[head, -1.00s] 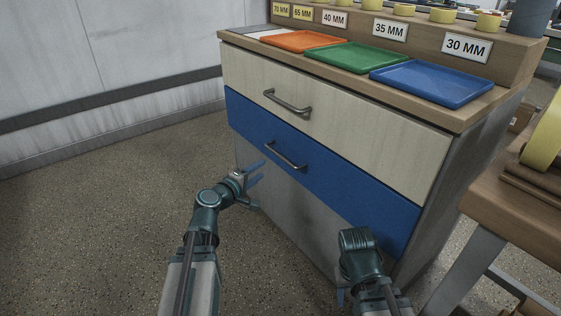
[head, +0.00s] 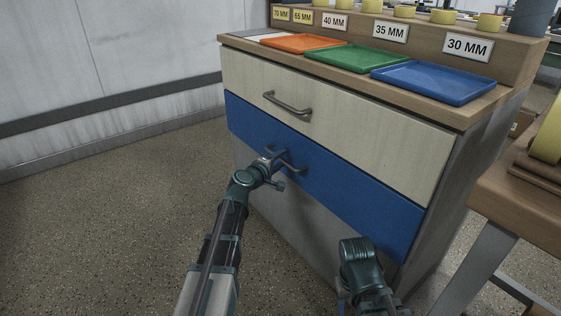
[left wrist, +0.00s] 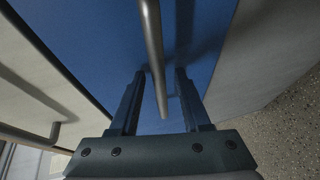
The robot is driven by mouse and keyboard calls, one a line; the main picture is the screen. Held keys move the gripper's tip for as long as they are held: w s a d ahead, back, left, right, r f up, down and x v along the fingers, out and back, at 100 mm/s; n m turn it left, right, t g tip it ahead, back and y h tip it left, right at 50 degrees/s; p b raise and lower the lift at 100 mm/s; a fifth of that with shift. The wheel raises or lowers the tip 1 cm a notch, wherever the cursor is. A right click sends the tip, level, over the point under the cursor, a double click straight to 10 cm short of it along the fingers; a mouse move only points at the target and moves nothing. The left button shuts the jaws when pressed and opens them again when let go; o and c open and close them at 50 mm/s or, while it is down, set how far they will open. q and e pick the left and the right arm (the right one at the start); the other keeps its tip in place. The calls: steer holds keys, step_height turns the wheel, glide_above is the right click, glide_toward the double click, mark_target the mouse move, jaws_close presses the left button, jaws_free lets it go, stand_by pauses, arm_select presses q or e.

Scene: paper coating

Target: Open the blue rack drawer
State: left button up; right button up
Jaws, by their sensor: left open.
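The blue drawer (head: 355,192) is the lower drawer front of the rack and is shut. Its grey bar handle (head: 296,168) is partly hidden behind my left gripper (head: 282,163) in the head view. In the left wrist view the blue drawer front (left wrist: 100,45) fills the middle, and the handle (left wrist: 153,45) runs between the two fingers of my left gripper (left wrist: 158,85). The fingers are open on either side of the bar, with gaps visible. My right arm shows at the bottom of the head view; its fingers are mostly hidden.
A cream drawer (head: 330,115) with its own handle (head: 287,104) lies above the blue one. Orange (head: 303,42), green (head: 357,57) and blue (head: 432,82) trays sit on the rack top. A wooden table (head: 515,205) stands at the right. Floor at the left is clear.

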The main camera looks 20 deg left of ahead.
arm_select(q)
jaws_close()
stand_by(1.5)
